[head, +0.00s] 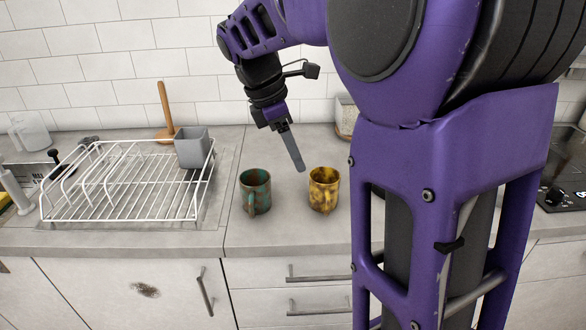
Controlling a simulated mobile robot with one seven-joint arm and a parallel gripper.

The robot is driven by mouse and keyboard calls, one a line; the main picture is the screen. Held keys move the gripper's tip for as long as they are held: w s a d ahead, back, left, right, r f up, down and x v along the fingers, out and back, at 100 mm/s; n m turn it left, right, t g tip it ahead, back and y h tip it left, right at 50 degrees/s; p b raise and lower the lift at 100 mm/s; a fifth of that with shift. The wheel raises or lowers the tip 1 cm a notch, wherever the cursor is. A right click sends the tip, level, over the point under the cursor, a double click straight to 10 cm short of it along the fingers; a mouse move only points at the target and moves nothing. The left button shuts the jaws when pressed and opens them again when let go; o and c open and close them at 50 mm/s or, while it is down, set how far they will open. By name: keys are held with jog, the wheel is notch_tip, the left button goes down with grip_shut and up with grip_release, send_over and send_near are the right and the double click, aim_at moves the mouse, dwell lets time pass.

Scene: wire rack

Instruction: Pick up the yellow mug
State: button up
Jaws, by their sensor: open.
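The yellow mug (323,192), mottled with dark patches, stands upright on the grey counter, right of the middle, close to my purple arm. My gripper (299,168) points down and to the right, with its fingertips above and a little left of the yellow mug. It is open and holds nothing; the fingers overlap in this view, so the gap between them is hidden. A green and brown mug (256,192) stands upright to the left of the yellow mug, with its handle toward the front.
A white wire rack (130,212) with a grey cup holder (193,148) stands on the left. A wooden paper-towel stand (164,110) is behind it. A container (345,117) stands at the back, partly hidden by my arm. The counter between the two mugs is clear.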

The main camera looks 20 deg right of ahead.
jog(key=shift+d+r+b+x, duration=0.2)
jog(key=shift+b+x, duration=0.55)
jog(key=shift+x, duration=2.1)
jog(key=shift+d+f+b+x, duration=0.1)
jog(key=shift+d+b+x, duration=0.4)
jog(key=shift+x, duration=2.35)
jog(key=shift+r+b+x, duration=0.15)
jog(key=shift+b+x, duration=0.8)
jog(key=shift+x, duration=1.95)
jog(key=shift+s+r, duration=0.1)
grip_shut()
jog(key=shift+h, duration=0.3)
